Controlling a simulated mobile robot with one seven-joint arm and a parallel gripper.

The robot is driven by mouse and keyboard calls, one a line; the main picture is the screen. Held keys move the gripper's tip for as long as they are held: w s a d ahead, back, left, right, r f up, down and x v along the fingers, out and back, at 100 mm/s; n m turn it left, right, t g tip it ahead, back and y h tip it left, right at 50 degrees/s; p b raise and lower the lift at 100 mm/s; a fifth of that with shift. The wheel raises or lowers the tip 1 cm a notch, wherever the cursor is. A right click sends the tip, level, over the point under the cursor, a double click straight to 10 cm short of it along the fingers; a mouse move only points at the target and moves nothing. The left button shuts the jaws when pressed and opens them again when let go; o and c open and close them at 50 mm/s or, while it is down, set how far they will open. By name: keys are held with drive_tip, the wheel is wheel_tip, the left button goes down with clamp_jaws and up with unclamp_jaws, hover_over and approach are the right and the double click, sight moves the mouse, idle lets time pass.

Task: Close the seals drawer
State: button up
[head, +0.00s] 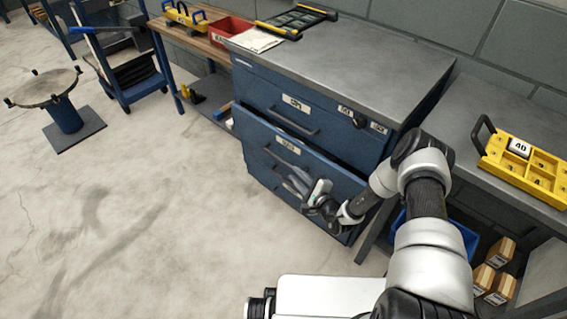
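A blue drawer cabinet (372,150) with a grey top stands in the middle of the head view. One drawer (262,140) below the top drawer is pulled out, and its front stands forward of the cabinet. It bears a white label too small to read, so I cannot tell whether it says seals. My gripper (312,195) is low in front of the right part of that drawer's front, near the handles. I cannot tell whether it touches the front. Its fingers are small and partly hidden, so their opening is unclear.
A wooden bench at back left holds a red bin (229,30). A blue trolley (125,65) and round stand (62,110) are at left. The floor in front is clear.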

sight(285, 163)
drive_tip(key=b+x, duration=0.2)
drive_tip(key=x, duration=0.9)
drive_tip(key=shift+a+b, duration=0.1)
drive_tip(key=shift+b, duration=0.3)
clamp_jaws()
